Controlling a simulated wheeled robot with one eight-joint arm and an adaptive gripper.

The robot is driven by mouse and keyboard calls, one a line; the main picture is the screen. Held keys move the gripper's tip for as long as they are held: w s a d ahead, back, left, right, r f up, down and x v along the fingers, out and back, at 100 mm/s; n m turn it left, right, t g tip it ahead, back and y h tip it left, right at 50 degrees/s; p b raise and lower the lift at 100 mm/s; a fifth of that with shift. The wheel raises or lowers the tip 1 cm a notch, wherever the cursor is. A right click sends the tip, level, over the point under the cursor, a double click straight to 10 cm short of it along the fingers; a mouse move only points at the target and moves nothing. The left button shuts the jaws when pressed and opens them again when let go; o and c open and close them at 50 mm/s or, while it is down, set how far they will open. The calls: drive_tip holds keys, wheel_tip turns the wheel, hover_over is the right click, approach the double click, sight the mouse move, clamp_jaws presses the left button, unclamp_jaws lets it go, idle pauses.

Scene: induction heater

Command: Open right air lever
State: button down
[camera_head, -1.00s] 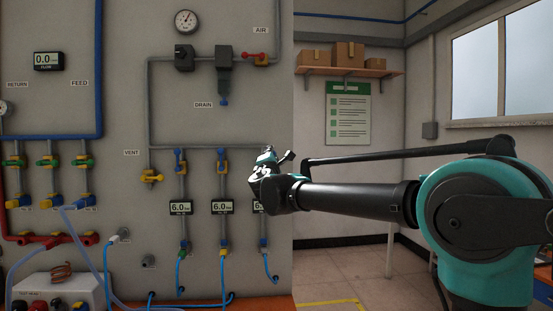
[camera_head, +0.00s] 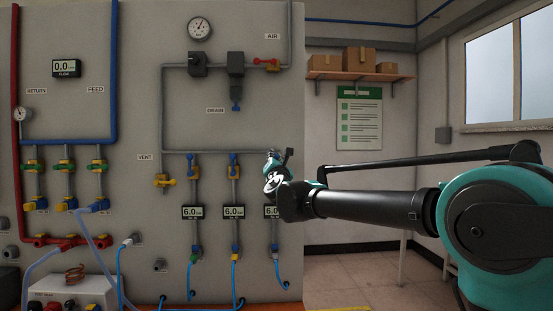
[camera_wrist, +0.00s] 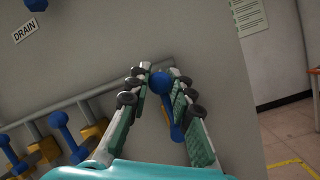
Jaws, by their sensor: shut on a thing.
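The right air lever is a blue handle with a round knob (camera_wrist: 162,84), between my fingers in the wrist view. My gripper (camera_wrist: 162,76) is shut on it, with one finger on each side; part of the lever shows below the knob. In the head view my gripper (camera_head: 273,165) is at the top of the right air line and hides this lever. The left air lever (camera_head: 195,162) and the middle air lever (camera_head: 235,160) are blue and stand roughly upright on yellow valve bodies.
A display (camera_head: 271,212) below my gripper is partly covered by my arm. The yellow vent valve (camera_head: 165,181) and a red air lever (camera_head: 267,62) are on the same panel (camera_head: 130,110). The panel ends just right of my gripper, with open floor beyond.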

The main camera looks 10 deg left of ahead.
drive_tip(key=shift+a+f, duration=0.1)
drive_tip(key=c, duration=1.3)
unclamp_jaws()
drive_tip(key=shift+c, duration=0.2)
drive_tip(key=v, duration=1.2)
